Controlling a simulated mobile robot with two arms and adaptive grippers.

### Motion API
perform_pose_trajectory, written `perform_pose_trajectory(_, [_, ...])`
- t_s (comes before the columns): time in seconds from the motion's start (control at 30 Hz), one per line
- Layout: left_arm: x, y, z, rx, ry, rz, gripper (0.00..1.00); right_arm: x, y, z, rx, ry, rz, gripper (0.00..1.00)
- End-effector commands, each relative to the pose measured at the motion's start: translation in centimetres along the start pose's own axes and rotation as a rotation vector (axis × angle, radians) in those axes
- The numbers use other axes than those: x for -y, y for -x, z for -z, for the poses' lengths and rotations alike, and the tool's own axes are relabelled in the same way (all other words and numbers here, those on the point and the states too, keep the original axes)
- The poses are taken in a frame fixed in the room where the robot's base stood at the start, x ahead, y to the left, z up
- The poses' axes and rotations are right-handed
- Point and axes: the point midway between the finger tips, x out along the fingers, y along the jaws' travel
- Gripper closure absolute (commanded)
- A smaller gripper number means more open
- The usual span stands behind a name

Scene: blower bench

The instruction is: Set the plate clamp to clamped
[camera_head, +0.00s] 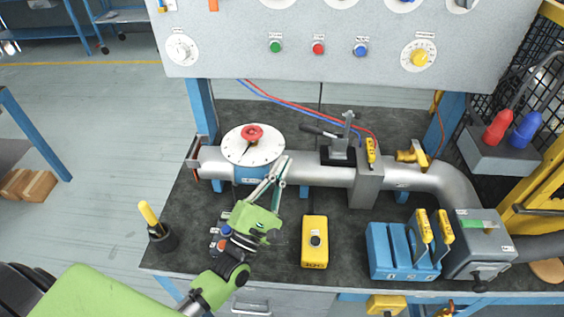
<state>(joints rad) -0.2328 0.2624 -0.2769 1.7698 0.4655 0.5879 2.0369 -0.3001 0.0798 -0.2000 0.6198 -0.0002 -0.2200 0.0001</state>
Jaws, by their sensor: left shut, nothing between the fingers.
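What looks like the plate clamp (338,153) sits on a dark block on top of the silver pipe, near the middle of the bench. An upright metal piece stands on it, and a dark handle (318,131) lies low, pointing left. I cannot tell for sure whether it is clamped. My left gripper (280,164) is shut and empty. It appears in front of the pipe, to the left of the clamp and below it in the picture, beside the round white dial. It is apart from the clamp. My right gripper is not in view.
A white dial with a red knob (252,132) sits on the pipe (310,174). A yellow-handled slide (371,150) and a brass valve (411,154) are right of the clamp. A yellow button box (315,242) and blue lever unit (396,254) stand in front. A panel (340,60) rises behind.

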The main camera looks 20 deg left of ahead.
Motion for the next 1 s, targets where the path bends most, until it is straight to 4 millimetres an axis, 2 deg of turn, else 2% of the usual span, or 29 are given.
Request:
perform_pose_trajectory(0.03, [-0.3,-1.3,-0.2,0.002,0.000,-0.004,1.00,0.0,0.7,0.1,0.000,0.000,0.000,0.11])
perform_pose_trajectory(0.2, [-0.2,-4.4,-0.2,0.001,0.000,-0.002,1.00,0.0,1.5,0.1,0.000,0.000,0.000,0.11])
perform_pose_trajectory(0.4, [-0.1,-6.6,-0.1,0.000,0.000,-0.001,1.00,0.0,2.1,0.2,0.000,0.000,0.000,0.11])
perform_pose_trajectory(1.0, [-0.2,-7.3,-0.2,0.000,-0.011,0.008,1.00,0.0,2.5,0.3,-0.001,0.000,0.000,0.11])
